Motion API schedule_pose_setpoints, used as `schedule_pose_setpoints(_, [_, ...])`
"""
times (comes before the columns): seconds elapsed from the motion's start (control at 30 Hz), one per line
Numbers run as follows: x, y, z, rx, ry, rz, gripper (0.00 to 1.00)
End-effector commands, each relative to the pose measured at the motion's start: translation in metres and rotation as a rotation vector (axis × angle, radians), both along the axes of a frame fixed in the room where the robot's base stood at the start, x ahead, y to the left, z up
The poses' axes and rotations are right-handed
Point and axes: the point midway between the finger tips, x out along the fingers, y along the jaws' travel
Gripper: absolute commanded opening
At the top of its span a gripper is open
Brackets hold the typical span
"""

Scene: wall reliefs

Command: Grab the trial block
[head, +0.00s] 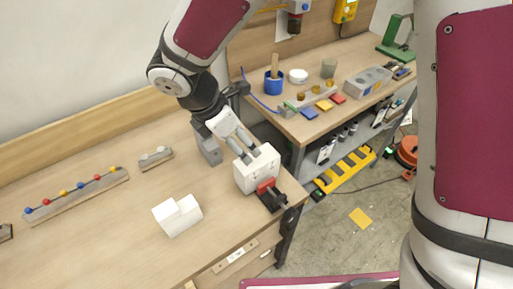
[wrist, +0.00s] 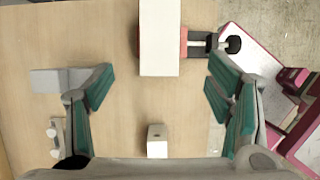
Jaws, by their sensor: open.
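Two white blocks show, and I cannot tell by a mark which is the trial block. One white block (head: 256,172) stands upright at the vise (head: 271,196) near the table's right edge; in the wrist view this block (wrist: 160,38) is beside the vise's red jaw (wrist: 183,42). A stepped white block (head: 177,216) lies loose on the table; in the wrist view a small white piece (wrist: 157,141), likely its end, is partly hidden by my gripper.
A grey block (head: 208,149) stands close behind my gripper. A rail with coloured knobs (head: 77,196) and a small two-knob piece (head: 155,158) lie to the left. A second bench (head: 330,95) with a blue cup (head: 274,84) stands behind.

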Motion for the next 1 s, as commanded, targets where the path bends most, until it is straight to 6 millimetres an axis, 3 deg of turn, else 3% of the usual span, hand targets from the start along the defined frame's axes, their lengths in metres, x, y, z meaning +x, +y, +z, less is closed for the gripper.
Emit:
schedule_pose_setpoints(0.3, [0.012, -0.02, -0.054, -0.001, 0.003, -0.005, 0.73])
schedule_pose_setpoints(1.0, [0.031, -0.045, -0.113, 0.001, 0.001, -0.007, 0.73])
